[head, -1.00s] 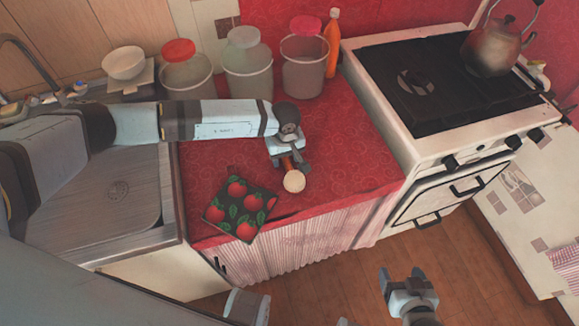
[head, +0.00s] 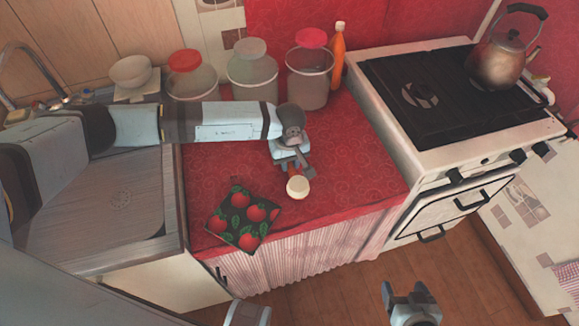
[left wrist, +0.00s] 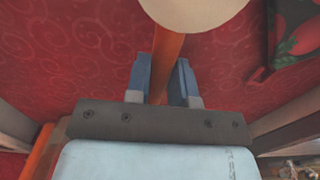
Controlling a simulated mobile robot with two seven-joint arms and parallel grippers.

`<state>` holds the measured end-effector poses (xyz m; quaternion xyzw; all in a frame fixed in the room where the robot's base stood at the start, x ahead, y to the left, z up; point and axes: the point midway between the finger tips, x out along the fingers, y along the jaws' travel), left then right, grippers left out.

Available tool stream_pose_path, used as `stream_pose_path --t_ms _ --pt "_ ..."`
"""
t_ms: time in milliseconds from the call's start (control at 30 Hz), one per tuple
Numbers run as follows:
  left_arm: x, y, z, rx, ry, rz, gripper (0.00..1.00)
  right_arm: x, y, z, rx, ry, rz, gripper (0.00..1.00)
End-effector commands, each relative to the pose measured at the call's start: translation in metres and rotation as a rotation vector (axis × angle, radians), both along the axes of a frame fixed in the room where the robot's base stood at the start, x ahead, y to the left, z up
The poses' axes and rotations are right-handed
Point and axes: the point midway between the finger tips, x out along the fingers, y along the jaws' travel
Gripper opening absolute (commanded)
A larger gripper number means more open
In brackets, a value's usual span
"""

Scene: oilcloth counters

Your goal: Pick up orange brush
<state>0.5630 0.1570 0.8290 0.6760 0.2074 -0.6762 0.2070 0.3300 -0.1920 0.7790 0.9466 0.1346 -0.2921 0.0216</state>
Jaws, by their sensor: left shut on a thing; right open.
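The orange brush shows in the head view as a pale round end (head: 297,187) with a short orange-brown part behind it, close over the red counter. In the left wrist view its orange handle (left wrist: 168,60) runs between the fingers, with the pale round end (left wrist: 195,12) at the top edge. My left gripper (head: 300,170) is shut on the orange handle; it also shows in the left wrist view (left wrist: 166,82). Whether the brush touches the counter I cannot tell. My right gripper (head: 410,292) is open and empty, low over the floor in front of the counter.
A dark cloth with a tomato print (head: 242,217) lies left of the brush on the red counter (head: 350,160). Jars (head: 252,75) and an orange bottle (head: 338,58) stand behind. The stove (head: 440,95) with a kettle (head: 502,60) is at right, the sink (head: 110,205) at left.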

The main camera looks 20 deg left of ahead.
Motion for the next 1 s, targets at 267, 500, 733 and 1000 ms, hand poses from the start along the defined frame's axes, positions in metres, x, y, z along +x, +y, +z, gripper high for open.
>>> stream_pose_path --t_ms 267,500,733,1000 --pt "0.002 0.000 0.077 -0.002 -0.005 -0.002 0.00 0.000 0.000 -0.005 0.002 0.005 -0.001 0.74" --pt "0.001 0.000 0.138 -0.001 -0.004 0.000 0.00 0.001 0.000 -0.007 0.005 0.006 -0.003 0.74" --pt "0.000 0.000 0.166 -0.001 -0.001 -0.001 0.00 0.002 0.001 -0.007 0.009 0.005 -0.004 0.74" --pt "0.000 0.000 0.172 -0.001 -0.001 -0.001 0.00 0.002 0.001 -0.006 0.010 0.005 -0.006 0.74"
